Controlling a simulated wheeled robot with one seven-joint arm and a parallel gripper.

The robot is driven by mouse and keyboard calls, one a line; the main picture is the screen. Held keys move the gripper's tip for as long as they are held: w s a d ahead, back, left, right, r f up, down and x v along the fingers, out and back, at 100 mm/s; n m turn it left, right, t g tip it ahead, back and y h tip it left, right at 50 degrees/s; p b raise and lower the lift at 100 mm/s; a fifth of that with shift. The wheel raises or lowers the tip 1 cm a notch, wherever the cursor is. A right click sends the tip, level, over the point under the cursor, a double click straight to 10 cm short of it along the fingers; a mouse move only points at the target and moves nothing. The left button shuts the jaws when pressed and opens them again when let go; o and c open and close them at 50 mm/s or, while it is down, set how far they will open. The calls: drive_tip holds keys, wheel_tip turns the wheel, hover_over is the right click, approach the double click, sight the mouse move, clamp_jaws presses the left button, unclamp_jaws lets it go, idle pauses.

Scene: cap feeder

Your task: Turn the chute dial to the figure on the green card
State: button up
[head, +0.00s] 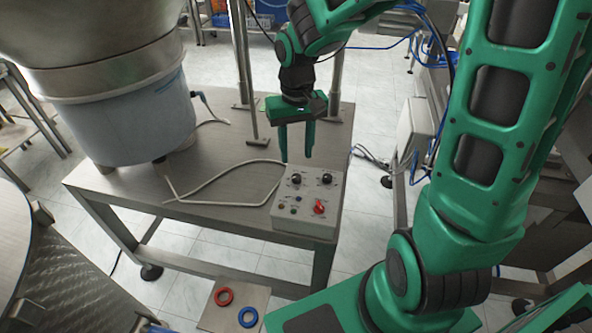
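A grey control box (306,220) sits at the front right corner of the metal table. It has two black dials at its back, one on the left (296,179) and one on the right (326,178), and a red knob (319,207) nearer the front. Small buttons sit to the left of the red knob. I cannot tell which one is the chute dial, and the markings are too small to read. I see no green card. My gripper (297,157) points down, fingers apart and empty, above or just behind the two black dials.
A large round feeder bowl on a pale drum (137,115) stands on the table's left. A white cable (225,200) loops over the tabletop left of the box. Upright metal posts (243,70) rise behind.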

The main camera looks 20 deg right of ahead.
sight(297, 176)
wheel_tip(297, 176, down, 8)
drive_tip(key=shift+r, duration=0.1)
drive_tip(key=shift+c, duration=0.5)
drive_tip(key=shift+s, duration=0.1)
clamp_jaws()
